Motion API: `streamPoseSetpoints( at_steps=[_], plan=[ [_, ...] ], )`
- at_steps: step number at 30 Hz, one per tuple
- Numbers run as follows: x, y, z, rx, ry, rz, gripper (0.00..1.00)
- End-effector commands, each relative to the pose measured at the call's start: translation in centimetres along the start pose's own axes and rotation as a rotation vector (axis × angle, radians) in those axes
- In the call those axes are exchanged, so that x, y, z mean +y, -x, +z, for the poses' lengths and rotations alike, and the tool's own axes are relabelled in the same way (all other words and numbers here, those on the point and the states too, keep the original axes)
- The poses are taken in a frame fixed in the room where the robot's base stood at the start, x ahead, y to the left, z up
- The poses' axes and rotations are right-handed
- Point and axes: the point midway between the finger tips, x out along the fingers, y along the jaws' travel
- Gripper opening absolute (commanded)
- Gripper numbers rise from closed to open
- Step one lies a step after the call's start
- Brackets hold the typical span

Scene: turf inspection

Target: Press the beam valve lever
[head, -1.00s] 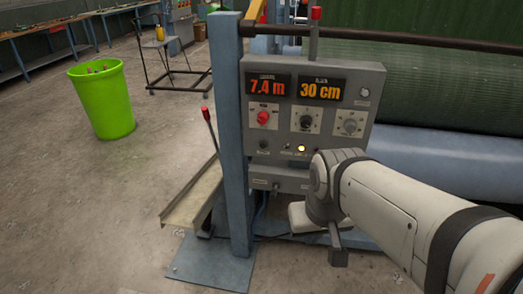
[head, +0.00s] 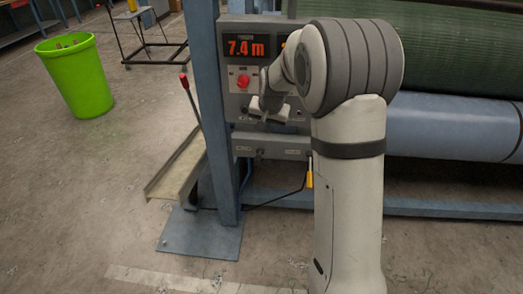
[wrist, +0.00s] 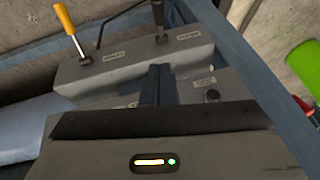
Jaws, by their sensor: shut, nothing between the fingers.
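A valve block (head: 270,147) with two small labels sits under the control panel in the head view. A lever with a yellow-orange handle (head: 309,180) hangs at its right end; the handle also shows at the upper left of the wrist view (wrist: 65,18). A second, dark lever (wrist: 159,18) stands by the other label in the wrist view. The labels are too small to read, so I cannot tell which is the beam valve lever. My gripper (wrist: 158,70) is shut and empty, in front of the panel's lower part, apart from both levers.
The control panel (head: 238,95) is partly hidden by my arm. A blue post (head: 206,110) and a red-knobbed lever (head: 190,100) stand left of it. A green bin (head: 77,75) is further left. A green roll (head: 465,55) lies behind.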

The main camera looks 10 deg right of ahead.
Motion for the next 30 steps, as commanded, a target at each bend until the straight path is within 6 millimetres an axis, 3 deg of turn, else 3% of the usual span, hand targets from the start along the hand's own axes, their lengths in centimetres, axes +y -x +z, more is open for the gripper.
streamPoseSetpoints(
  at_steps=[14, 28, 30],
  plan=[
    [0.1, -1.0, 0.0, -0.002, -0.002, 0.001, 0.00],
    [0.1, -10.3, 0.0, -0.004, -0.003, 0.002, 0.00],
    [0.1, -11.0, 0.9, -0.004, -0.002, 0.002, 0.00]
  ],
)
